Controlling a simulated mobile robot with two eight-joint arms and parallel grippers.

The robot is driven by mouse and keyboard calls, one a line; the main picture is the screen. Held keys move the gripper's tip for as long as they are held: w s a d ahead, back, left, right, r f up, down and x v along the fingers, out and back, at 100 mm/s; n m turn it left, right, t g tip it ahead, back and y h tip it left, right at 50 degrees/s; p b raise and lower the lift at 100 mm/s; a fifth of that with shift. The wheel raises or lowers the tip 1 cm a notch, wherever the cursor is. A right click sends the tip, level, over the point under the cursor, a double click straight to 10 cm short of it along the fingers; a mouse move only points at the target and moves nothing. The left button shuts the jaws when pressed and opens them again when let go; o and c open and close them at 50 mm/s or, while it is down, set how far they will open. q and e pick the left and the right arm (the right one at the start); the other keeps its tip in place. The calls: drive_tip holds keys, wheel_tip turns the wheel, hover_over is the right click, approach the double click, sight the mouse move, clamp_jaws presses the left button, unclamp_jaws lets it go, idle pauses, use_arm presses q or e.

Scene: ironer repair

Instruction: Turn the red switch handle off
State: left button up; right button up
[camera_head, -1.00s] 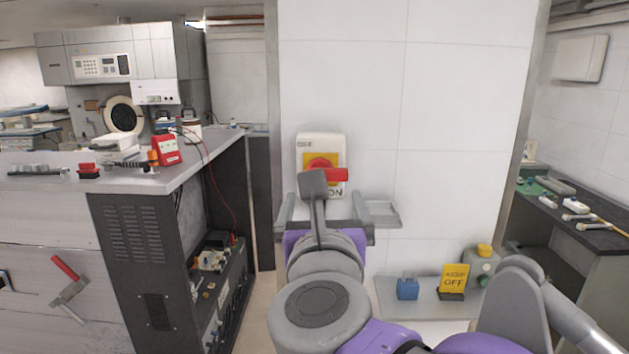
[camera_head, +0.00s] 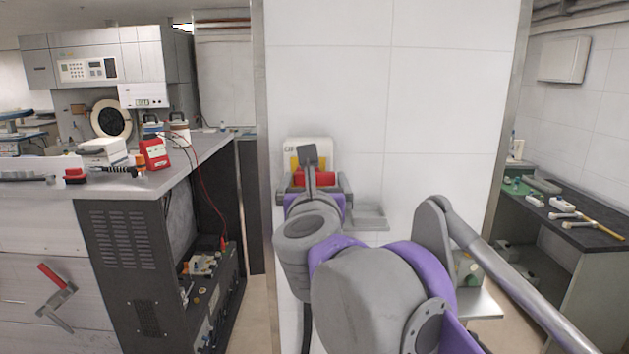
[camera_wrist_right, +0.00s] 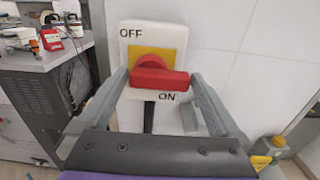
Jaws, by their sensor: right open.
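The red switch handle (camera_wrist_right: 160,77) is on a yellow plate (camera_wrist_right: 172,57) on a white switch box (camera_wrist_right: 137,41) marked OFF at upper left and ON at lower right. Its bar lies nearly level and points right. In the head view the handle (camera_head: 314,178) is partly hidden by my right arm. My right gripper (camera_wrist_right: 160,80) is open, with one finger on each side of the handle. I cannot tell whether either finger touches it. My left gripper is not in view.
The box is on a white tiled wall (camera_head: 440,90). A small grey shelf (camera_head: 370,215) is right of it. A dark-sided bench (camera_head: 130,270) with tools stands left, another bench (camera_head: 570,230) right. A yellow object (camera_wrist_right: 260,160) shows low at right.

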drive_tip(key=c, duration=1)
drive_tip(key=n+p, duration=0.1)
drive_tip(key=n, duration=0.5)
drive_tip(key=a+n+p, duration=0.1)
drive_tip(key=n, duration=0.4)
drive_tip(key=r+n+p, duration=0.1)
drive_tip(key=n+p, duration=0.1)
drive_tip(key=n, duration=0.4)
drive_tip(key=shift+a+n, duration=0.2)
drive_tip(key=shift+n, duration=0.4)
drive_tip(key=o, duration=1)
